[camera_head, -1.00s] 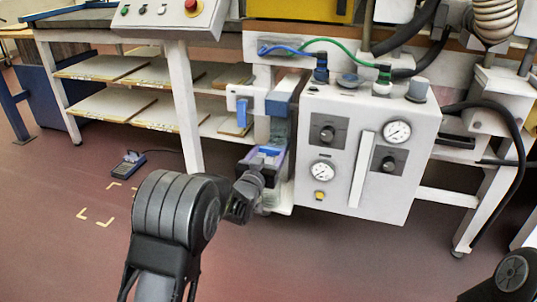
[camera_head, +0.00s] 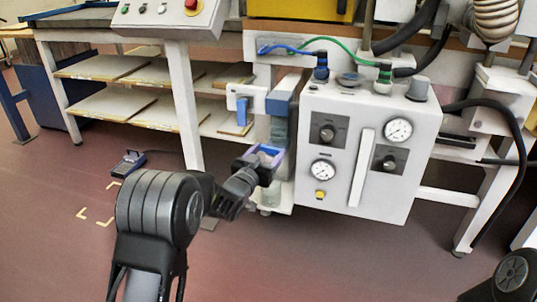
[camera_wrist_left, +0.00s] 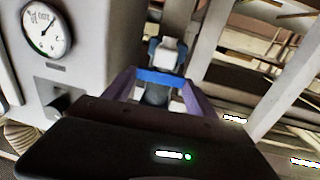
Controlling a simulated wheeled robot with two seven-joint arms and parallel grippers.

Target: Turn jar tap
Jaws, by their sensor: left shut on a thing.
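The tap's blue handle (camera_wrist_left: 160,77) lies across between the two purple-tinted fingers of my left gripper (camera_wrist_left: 157,88) in the left wrist view. A pale and dark fitting shows behind it. In the head view my left gripper (camera_head: 265,157) is at the lower left of the blue-grey upright unit (camera_head: 281,122), left of the gauge panel. It is shut on the tap handle there, and the fingers partly hide the tap. A clear jar-like part (camera_head: 270,199) shows just below. My right gripper is out of view.
The white gauge panel (camera_head: 345,190) stands close on the right of the gripper. A blue lever (camera_head: 241,111) on a white plate is just above left. A white table leg (camera_head: 190,120) and shelves are further left. Open floor lies in front.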

